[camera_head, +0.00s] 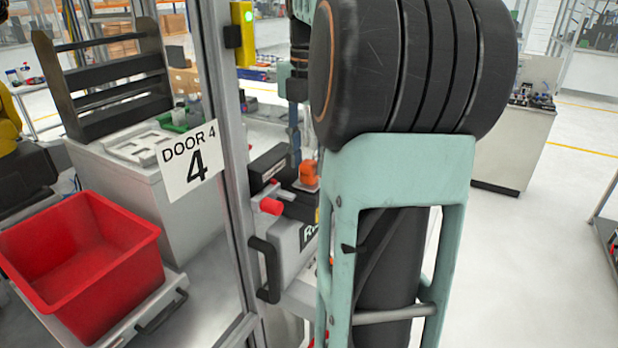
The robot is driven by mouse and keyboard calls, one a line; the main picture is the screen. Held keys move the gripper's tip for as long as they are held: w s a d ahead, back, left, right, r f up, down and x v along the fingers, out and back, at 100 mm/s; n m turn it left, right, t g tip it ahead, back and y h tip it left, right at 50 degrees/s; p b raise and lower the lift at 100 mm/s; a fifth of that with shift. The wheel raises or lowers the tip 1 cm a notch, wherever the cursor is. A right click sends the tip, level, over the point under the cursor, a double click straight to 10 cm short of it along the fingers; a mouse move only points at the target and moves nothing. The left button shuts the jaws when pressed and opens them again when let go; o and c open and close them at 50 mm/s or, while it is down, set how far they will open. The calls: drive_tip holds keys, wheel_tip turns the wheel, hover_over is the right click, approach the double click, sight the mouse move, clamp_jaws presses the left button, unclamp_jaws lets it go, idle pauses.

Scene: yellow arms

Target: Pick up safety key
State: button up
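A small orange piece (309,174), which looks like the safety key, sits at the dark lock unit on the door frame. Its lower part and right side are partly hidden. A red knob (270,206) sticks out of the same unit, lower left of the orange piece. My gripper (296,158) seems to be the narrow dark end of my arm, pointing down just above and left of the orange piece. It is small and partly covered by my large teal and black arm link, so finger opening and contact cannot be told.
The metal door post (226,150) carries a "DOOR 4" sign (188,160) and a black handle (265,270). A red bin (85,260) stands behind the door at left. A workbench (512,140) stands at right, with open floor before it.

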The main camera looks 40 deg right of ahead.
drive_tip(key=shift+f, duration=1.1)
clamp_jaws()
drive_tip(key=shift+r, duration=0.2)
